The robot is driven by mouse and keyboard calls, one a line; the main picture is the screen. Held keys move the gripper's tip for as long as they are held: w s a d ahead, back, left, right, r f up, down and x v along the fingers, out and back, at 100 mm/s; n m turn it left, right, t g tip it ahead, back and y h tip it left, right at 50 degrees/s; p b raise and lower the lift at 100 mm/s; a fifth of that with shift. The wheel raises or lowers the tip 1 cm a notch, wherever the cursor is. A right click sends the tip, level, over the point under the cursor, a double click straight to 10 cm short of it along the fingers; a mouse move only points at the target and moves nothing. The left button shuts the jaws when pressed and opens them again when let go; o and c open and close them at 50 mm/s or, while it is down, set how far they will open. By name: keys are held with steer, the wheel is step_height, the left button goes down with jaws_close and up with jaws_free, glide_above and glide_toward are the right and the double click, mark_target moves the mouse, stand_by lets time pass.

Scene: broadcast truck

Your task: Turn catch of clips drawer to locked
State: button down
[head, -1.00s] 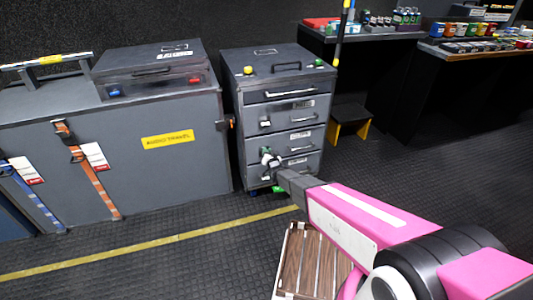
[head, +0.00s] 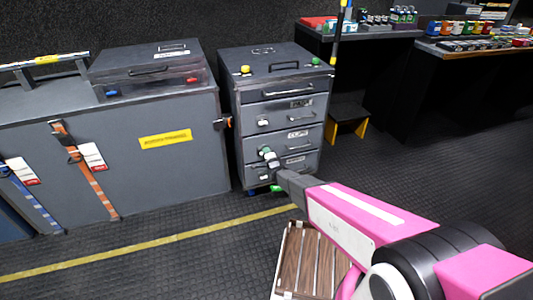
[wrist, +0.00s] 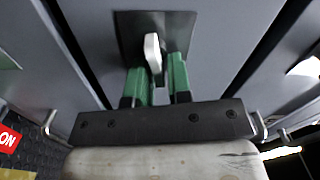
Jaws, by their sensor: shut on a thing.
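In the wrist view the lever points nearly along the picture's vertical, slightly tilted. My gripper (wrist: 159,72) has green fingers on either side of the lever and is shut on it. The drawer looks closed.
Another white catch (head: 263,122) is on the drawer above; one also shows at the right of the wrist view (wrist: 306,66). A big grey case (head: 180,165) stands left of the cabinet. A slatted crate (head: 305,262) lies on the floor below my arm. A black stool (head: 347,118) stands right.

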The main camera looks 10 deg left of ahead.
steer(key=shift+f+m, duration=0.2)
steer(key=shift+m, duration=1)
steer(key=c, duration=1.2)
jaws_free()
steer(key=shift+c, duration=0.2)
steer(key=shift+s+d, duration=0.1)
steer(key=v, duration=1)
steer(key=shift+s, duration=0.25)
steer(key=shift+d, duration=0.15)
